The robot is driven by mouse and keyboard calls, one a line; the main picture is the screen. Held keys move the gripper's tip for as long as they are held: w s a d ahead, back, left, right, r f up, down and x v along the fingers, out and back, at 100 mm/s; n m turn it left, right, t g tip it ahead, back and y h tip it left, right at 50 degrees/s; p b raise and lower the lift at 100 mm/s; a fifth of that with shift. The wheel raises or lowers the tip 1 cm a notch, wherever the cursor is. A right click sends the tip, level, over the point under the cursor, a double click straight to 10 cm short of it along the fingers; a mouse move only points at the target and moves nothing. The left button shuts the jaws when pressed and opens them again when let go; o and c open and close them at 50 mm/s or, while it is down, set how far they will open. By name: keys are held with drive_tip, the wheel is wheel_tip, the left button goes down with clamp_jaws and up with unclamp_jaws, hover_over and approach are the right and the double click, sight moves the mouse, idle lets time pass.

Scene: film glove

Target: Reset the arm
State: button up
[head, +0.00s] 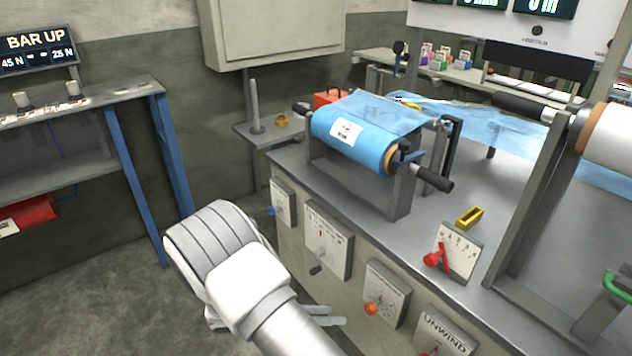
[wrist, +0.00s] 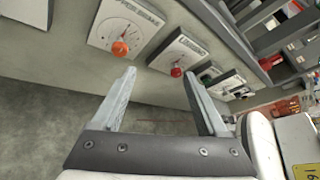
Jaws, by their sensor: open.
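My arm reaches up from the bottom of the head view and bends beside the machine's front panel. My gripper (wrist: 166,90) is open in the wrist view, with nothing between its two grey fingers. It faces the panel and floor in front of the machine. In the head view only a finger part (head: 328,321) shows beside my arm, close to the panel; the rest is hidden behind my arm.
The machine bench (head: 440,240) carries a blue film roll (head: 350,140). Its front has dials with an orange knob (head: 371,309) and a red knob (wrist: 176,72). A blue-legged shelf (head: 130,160) stands left. Floor (head: 110,290) between them is clear.

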drive_tip(key=s+d+r+m+g+y, duration=0.2)
drive_tip(key=d+r+m+y, duration=0.2)
drive_tip(key=r+m, duration=0.4)
drive_tip(key=s+d+r+m+g+y, duration=0.2)
drive_tip(key=d+r+m+y, duration=0.15)
drive_tip(key=r+m, duration=0.45)
drive_tip(key=s+d+r+m+t+y, duration=0.4)
drive_tip(key=s+r+m+t+y, duration=0.2)
drive_tip(key=s+r+m, duration=0.65)
wheel_tip(320, 180, up, 24)
drive_tip(key=p, duration=2)
drive_tip(key=shift+s+f+n+p, duration=0.15)
drive_tip(key=shift+f+n+p, duration=0.05)
drive_tip(key=shift+n+p, duration=0.15)
drive_tip(key=shift+d, duration=0.1)
